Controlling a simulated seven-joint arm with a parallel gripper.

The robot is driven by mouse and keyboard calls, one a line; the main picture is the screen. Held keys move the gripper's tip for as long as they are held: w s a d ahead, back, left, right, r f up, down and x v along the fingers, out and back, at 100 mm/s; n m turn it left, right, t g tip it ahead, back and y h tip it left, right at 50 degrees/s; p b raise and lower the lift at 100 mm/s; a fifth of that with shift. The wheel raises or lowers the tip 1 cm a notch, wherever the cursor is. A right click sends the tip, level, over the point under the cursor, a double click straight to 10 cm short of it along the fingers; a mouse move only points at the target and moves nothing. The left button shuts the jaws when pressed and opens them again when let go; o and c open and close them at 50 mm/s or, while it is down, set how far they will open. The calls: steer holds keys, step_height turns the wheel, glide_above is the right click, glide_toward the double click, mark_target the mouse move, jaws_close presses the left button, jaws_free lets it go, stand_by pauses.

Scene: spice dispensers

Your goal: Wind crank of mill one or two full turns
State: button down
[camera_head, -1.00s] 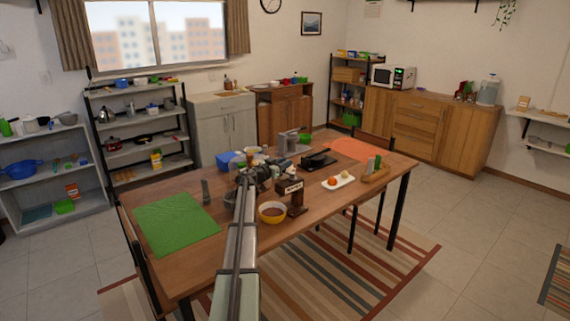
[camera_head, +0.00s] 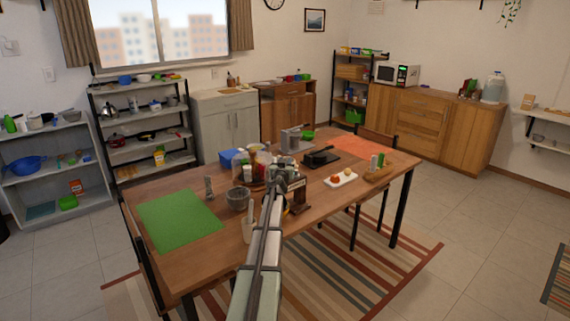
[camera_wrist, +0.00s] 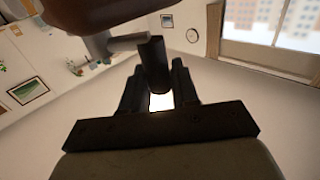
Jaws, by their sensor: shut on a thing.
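The mill (camera_head: 298,194) is a dark brown wooden body with a pale label, upright on the wooden table. My gripper (camera_head: 282,174) is at its top left in the head view, and my arm covers part of it. In the wrist view my gripper (camera_wrist: 160,88) is shut on the dark knob of the crank handle (camera_wrist: 153,64). A grey crank arm (camera_wrist: 127,43) runs from the knob towards the mill's brown body (camera_wrist: 85,14) at the top edge. The knob hides part of the fingertips.
The table (camera_head: 330,203) also bears a green mat (camera_head: 178,221), a grey mortar (camera_head: 238,198), a black pan (camera_head: 320,158) and a white plate (camera_head: 341,180) with small round items. Several jars crowd behind my gripper. A yellow bowl is mostly hidden behind my arm.

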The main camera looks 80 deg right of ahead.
steer(key=shift+a+t, duration=0.1)
steer(key=shift+t, duration=0.2)
steer(key=c, duration=1)
jaws_free()
steer(key=shift+a, duration=0.15)
steer(key=a, duration=1.3)
steer(key=shift+a, duration=0.25)
